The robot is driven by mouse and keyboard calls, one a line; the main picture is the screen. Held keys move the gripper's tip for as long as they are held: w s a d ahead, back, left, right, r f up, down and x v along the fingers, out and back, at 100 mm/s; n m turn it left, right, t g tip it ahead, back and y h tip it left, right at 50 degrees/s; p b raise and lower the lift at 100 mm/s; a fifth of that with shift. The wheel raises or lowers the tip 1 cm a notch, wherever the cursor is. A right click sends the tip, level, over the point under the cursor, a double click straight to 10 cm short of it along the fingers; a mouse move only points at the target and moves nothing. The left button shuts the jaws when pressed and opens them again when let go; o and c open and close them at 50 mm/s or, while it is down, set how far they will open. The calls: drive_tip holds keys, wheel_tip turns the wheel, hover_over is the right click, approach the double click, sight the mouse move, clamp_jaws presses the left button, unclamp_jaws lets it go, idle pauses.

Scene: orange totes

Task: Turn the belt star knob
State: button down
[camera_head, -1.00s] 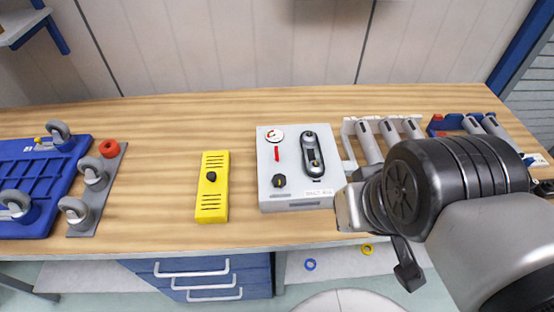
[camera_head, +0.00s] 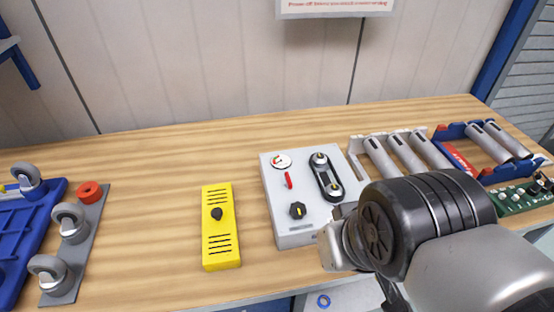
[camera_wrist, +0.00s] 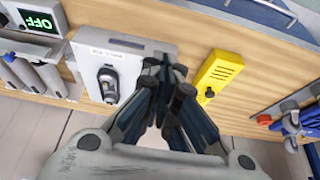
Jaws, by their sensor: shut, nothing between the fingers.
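A grey control box (camera_head: 285,232) stands on the bench, with a small black knob (camera_head: 298,210) at its lower left. A black belt unit with two round pulleys (camera_head: 326,178) sits on the box's right side. I cannot tell for sure which of these parts is the belt star knob. In the wrist view the box (camera_wrist: 140,52) and belt unit (camera_wrist: 108,84) show. My gripper (camera_wrist: 166,76) is shut and empty in front of the box's edge, and its fingers hide part of the box. In the head view my wrist is right of the box and the fingertips are hidden.
A yellow box (camera_head: 221,245) with its own black knob stands left of the grey box. Grey cylinders in a white rack (camera_head: 358,148) and a blue rack (camera_head: 448,132) are to the right. A blue caster base (camera_head: 25,240) lies far left. The bench behind is clear.

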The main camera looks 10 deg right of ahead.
sight(298, 208)
drive_tip(key=c, duration=2.4)
unclamp_jaws()
